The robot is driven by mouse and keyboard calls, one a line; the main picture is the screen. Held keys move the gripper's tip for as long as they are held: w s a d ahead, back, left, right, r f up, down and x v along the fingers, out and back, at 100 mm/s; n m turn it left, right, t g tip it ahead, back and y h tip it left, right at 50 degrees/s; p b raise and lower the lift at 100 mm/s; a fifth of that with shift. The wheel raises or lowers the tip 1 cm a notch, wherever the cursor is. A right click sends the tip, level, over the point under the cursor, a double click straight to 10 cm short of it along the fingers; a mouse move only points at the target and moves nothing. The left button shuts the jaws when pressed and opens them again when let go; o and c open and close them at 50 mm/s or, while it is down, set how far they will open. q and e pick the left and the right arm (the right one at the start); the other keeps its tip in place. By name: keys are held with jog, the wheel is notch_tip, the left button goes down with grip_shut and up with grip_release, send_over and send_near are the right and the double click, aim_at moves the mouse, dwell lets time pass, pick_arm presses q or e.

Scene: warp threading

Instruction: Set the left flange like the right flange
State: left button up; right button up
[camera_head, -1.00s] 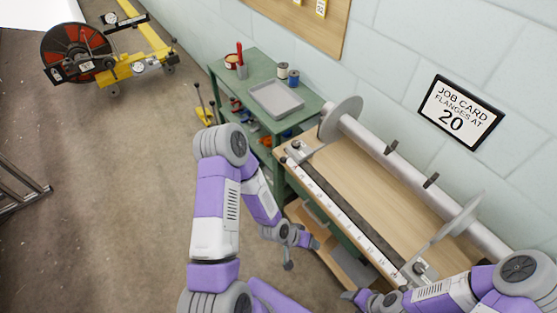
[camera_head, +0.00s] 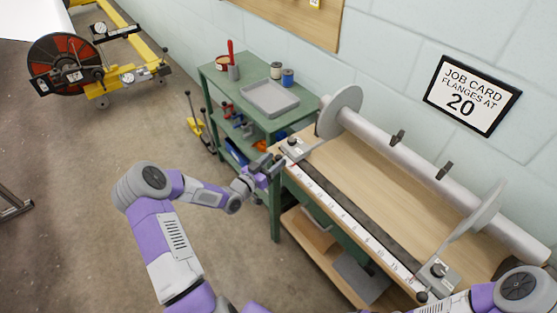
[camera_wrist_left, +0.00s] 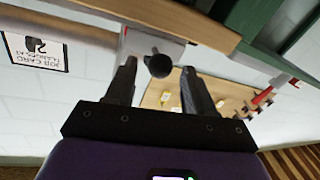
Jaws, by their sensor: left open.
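The left flange (camera_head: 343,108) is a grey disc on the far end of the long grey beam (camera_head: 415,165). Its arm runs to a metal slide block (camera_head: 293,148) at the left end of the ruler (camera_head: 340,218). The right flange (camera_head: 482,208) is a similar disc near the beam's other end, with its slide block (camera_head: 438,272) and a dark round knob (camera_head: 421,297). My left gripper (camera_head: 268,167) is open at the left slide block. In the left wrist view its fingers stand on either side of a black round knob (camera_wrist_left: 159,66); contact cannot be told. My right gripper is barely visible, if at all, at the bottom edge.
A job card (camera_head: 472,95) on the wall reads "FLANGES AT 20". A green cart (camera_head: 217,80) with a grey tray (camera_head: 270,97) and cans stands behind the left end of the wooden bench (camera_head: 400,200). Open floor lies to the left.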

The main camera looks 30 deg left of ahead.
pick_arm(q)
jog(key=shift+w+d, duration=0.15)
jog(key=shift+w, duration=0.55)
jog(key=shift+w+d, duration=0.15)
jog(key=shift+w, duration=0.55)
grip_shut()
